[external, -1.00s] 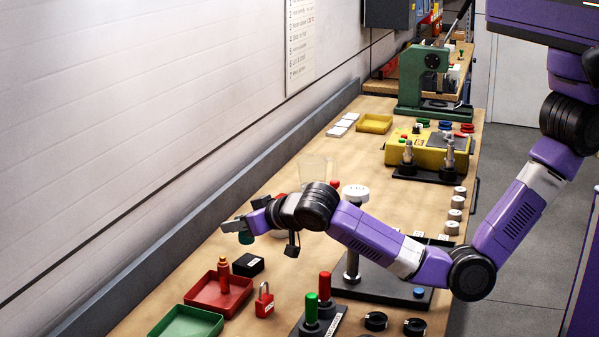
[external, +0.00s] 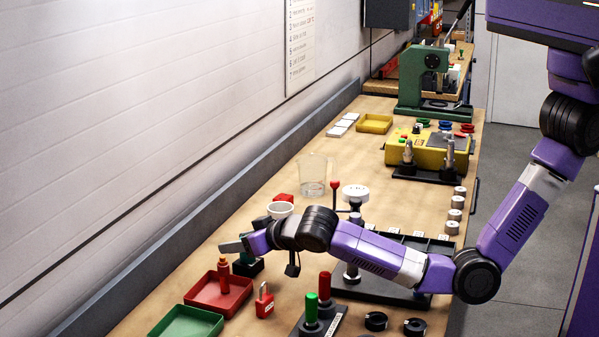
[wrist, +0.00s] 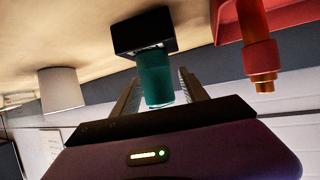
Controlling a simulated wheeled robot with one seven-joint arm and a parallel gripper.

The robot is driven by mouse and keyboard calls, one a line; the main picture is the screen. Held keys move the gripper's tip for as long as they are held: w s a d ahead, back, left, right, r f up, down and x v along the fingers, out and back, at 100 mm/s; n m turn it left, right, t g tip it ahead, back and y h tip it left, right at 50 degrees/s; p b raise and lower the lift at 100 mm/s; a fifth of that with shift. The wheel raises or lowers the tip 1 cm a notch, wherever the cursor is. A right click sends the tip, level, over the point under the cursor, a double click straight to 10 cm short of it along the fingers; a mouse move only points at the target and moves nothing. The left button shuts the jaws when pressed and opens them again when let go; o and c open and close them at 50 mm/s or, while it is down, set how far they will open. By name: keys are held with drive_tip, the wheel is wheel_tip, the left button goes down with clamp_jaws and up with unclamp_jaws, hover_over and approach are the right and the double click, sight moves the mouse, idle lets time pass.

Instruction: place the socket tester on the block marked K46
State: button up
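The teal cylinder, which I take to be the socket tester (wrist: 155,80), is between my gripper's fingers (wrist: 160,80). In the external view the tester (external: 246,258) is just under my gripper (external: 232,246), partly hidden by it. A black block (wrist: 143,32) is directly at the tester's far end, and they appear to touch. In the external view the black block (external: 248,268) is on the bench beside the red tray. No marking can be read on it, so I cannot confirm K46. The fingers look shut on the tester, which appears roughly upright.
A red tray (external: 205,299) with an orange-red tool (external: 223,275) is close to the block. A red padlock (external: 264,304), green tray (external: 184,322) and white cup (external: 280,209) are nearby. A clear beaker (external: 313,178) is farther back. Bare bench lies left of the cup.

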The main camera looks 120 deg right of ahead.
drive_tip(key=shift+a+r, duration=0.1)
drive_tip(key=shift+r, duration=0.1)
drive_tip(key=v, duration=0.7)
drive_tip(key=shift+a, duration=0.1)
idle(0.5)
